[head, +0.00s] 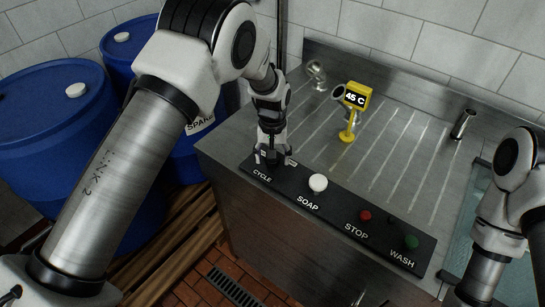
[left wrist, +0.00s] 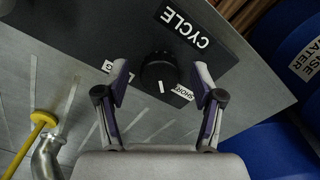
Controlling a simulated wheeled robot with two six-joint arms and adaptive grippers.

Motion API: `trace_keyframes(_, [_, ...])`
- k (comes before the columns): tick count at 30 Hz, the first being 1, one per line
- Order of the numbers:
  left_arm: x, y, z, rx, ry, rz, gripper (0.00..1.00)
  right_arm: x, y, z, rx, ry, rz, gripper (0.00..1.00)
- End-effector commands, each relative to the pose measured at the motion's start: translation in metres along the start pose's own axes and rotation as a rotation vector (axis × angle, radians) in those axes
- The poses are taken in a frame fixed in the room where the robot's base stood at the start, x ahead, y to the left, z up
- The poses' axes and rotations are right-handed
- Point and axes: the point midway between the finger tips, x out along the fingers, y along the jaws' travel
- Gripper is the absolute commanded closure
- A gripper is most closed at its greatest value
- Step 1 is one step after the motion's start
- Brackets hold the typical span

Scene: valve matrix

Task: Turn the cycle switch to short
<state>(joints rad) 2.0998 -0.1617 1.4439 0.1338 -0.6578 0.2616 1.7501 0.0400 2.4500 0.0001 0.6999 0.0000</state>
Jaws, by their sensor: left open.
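The cycle switch (left wrist: 158,70) is a round black knob on the black control strip, by the CYCLE label (left wrist: 184,23). Its short white mark points toward the bottom of the left wrist view, between the SHORT label (left wrist: 183,92) and a partly hidden label ending in G (left wrist: 107,66). My left gripper (left wrist: 160,80) is open, with one finger on each side of the knob; I cannot tell whether they touch it. In the head view, my left gripper (head: 271,155) points down over the CYCLE end of the strip and hides the knob. My right gripper is out of view.
The control strip (head: 335,207) also has a white SOAP knob (head: 318,183), a red STOP button (head: 365,215) and a green WASH button (head: 411,242). A yellow 45 C display (head: 354,97) stands behind on the steel counter. Blue barrels (head: 45,130) stand left.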

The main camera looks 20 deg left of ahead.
Motion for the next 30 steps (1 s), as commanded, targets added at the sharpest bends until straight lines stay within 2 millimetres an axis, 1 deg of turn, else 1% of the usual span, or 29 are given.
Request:
trace_keyframes(5, [-0.033, 0.001, -0.001, 0.0, 0.005, 0.002, 0.32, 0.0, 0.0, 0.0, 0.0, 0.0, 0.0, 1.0])
trace_keyframes(9, [-0.07, 0.001, -0.001, 0.0, 0.004, 0.001, 0.32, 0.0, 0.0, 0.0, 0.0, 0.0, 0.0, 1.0])
trace_keyframes(12, [-0.093, 0.001, -0.001, 0.0, 0.003, 0.001, 0.32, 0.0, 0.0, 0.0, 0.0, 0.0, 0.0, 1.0])
trace_keyframes(15, [-0.108, 0.0, -0.001, 0.0, 0.001, 0.0, 0.32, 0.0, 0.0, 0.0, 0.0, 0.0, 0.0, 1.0])
trace_keyframes(19, [-0.115, 0.0, 0.0, 0.0, -0.001, 0.0, 0.32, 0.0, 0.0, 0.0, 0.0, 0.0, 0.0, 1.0])
trace_keyframes(30, [-0.116, 0.0, 0.0, 0.0, -0.001, 0.0, 0.32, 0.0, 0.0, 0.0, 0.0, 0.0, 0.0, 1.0])
